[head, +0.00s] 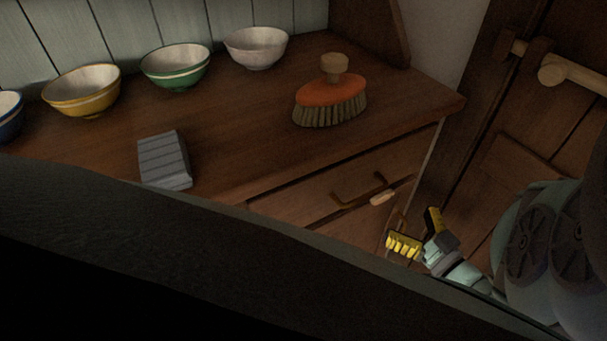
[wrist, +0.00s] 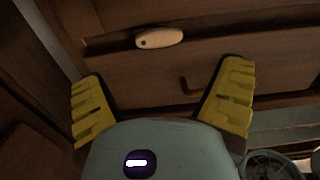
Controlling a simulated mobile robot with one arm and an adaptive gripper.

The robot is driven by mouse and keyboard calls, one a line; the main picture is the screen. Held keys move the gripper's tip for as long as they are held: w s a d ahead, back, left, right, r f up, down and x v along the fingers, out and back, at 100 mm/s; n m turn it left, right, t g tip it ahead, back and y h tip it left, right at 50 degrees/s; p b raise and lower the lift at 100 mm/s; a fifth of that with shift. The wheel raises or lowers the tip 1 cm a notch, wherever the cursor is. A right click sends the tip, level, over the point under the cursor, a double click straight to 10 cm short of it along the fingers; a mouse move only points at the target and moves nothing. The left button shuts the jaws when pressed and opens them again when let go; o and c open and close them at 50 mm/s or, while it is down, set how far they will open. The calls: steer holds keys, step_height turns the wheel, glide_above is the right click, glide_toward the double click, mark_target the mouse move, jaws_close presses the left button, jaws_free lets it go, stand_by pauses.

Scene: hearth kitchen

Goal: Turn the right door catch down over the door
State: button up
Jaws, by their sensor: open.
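The right door catch is a small pale rounded bar (head: 382,198) near the right end of the cabinet front, below a drawer. In the wrist view the catch (wrist: 160,38) lies about level, with a small dark dot near its left end. My gripper (head: 410,227) is just in front of the cabinet, below and right of the catch. In the wrist view my gripper's yellow fingers (wrist: 162,72) are wide apart with nothing between them. The catch shows beyond the fingertips, apart from them. The cabinet door (wrist: 140,85) is partly hidden by my gripper.
A dark handle (head: 358,190) sticks out left of the catch. On the worktop (head: 235,150) stand several bowls, an orange-topped brush (head: 331,99) and a grey ridged block (head: 164,160). A wooden door with a peg latch (head: 560,72) is at right.

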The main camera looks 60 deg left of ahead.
mark_target(385, 198)
steer(key=a, duration=0.5)
steer(key=a+b, duration=0.1)
steer(key=a, duration=0.1)
steer(key=shift+w+a, duration=0.3)
steer(key=shift+a, duration=0.05)
steer(key=shift+d, duration=0.1)
steer(key=c, duration=1.2)
